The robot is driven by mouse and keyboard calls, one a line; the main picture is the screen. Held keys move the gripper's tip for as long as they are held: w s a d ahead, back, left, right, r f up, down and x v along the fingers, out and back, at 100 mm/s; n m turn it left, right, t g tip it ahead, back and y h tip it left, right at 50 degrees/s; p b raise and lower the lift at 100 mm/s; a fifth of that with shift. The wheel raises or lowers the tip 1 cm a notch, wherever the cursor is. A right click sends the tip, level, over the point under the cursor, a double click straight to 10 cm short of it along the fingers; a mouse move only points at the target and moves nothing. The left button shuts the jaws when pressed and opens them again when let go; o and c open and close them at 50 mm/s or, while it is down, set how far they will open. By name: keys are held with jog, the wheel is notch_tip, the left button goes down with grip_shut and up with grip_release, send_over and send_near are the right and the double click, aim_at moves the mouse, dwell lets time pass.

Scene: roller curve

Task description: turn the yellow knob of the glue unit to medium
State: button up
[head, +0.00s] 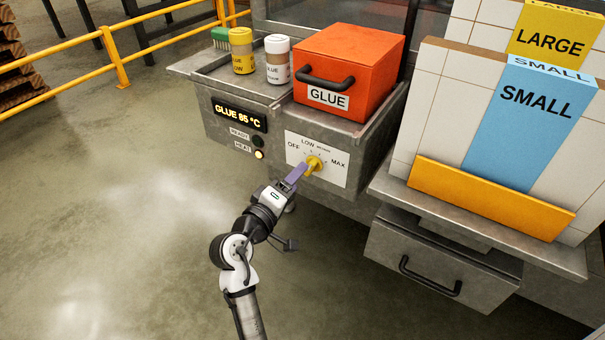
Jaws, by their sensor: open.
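The yellow knob (314,164) sits on a white dial plate (331,176) on the front of the grey glue unit (219,131). The plate reads OFF, LOW, a smaller label too small to read, and MAX. My gripper (302,172) is at the knob, its purple fingers reaching up to it from the lower left. The fingers are open; whether they touch the knob or straddle it, I cannot tell. They partly cover the knob's lower left side, and its exact pointing direction is unclear.
The display (240,114) reads GLUE 85 °C, with the HEAT lamp (259,155) lit. A red GLUE box (352,62), two jars (277,60) and a green brush (220,38) stand on top. A counter (480,222) with a drawer (440,262) juts out at right. Floor at left is clear.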

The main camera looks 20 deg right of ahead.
jog(key=b+v, duration=0.1)
jog(key=v, duration=0.8)
